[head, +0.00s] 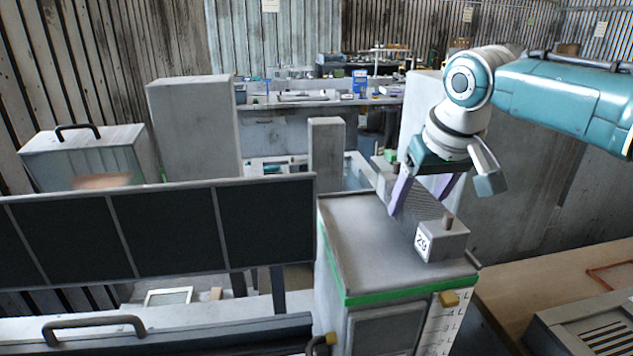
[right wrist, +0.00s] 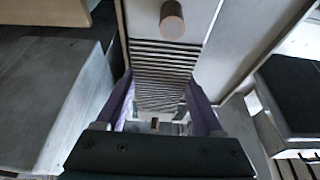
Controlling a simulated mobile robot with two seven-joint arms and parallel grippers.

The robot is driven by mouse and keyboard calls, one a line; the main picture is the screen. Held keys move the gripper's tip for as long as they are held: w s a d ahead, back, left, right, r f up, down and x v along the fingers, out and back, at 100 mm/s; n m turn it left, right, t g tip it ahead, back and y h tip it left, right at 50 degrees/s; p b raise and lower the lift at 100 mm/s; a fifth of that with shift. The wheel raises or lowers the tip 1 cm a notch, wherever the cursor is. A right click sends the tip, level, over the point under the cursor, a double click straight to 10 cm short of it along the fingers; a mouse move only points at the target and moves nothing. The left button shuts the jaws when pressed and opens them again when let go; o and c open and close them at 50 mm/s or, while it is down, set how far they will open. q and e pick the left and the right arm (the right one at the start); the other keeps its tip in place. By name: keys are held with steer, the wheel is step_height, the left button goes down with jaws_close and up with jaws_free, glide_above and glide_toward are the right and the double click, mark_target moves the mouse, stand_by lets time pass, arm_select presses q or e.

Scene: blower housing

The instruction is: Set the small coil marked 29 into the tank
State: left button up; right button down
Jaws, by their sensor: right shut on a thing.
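The small coil (head: 437,240) is a grey finned block with a white label reading 29 and a brown stub on its near end. My right gripper (head: 417,200) has its purple fingers shut across the finned body, behind the labelled end. In the right wrist view the coil's fins (right wrist: 165,58) run between the two fingers, with a round copper-coloured stub beyond them. The coil is over the grey cabinet top (head: 350,225); I cannot tell whether it touches. An open pale blue-lined container behind the cabinet may be the tank (head: 353,172); it is partly hidden. My left gripper is not in view.
A dark panel (head: 165,232) stands left of the cabinet. A grey post (head: 326,155) rises behind it, and tall grey boxes (head: 195,125) stand at the back left. A wooden bench (head: 540,300) with a vented grey box (head: 590,325) is at right. The cabinet top's left part is clear.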

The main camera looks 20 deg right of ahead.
stand_by(0.4)
steer(key=shift+f, duration=0.45)
steer(key=shift+c, duration=1)
jaws_free()
steer(key=shift+o, duration=1)
step_height(320, 180, up, 7)
steer(key=p, duration=0.7)
steer(key=shift+r+p, duration=0.1)
steer(key=shift+p, duration=0.2)
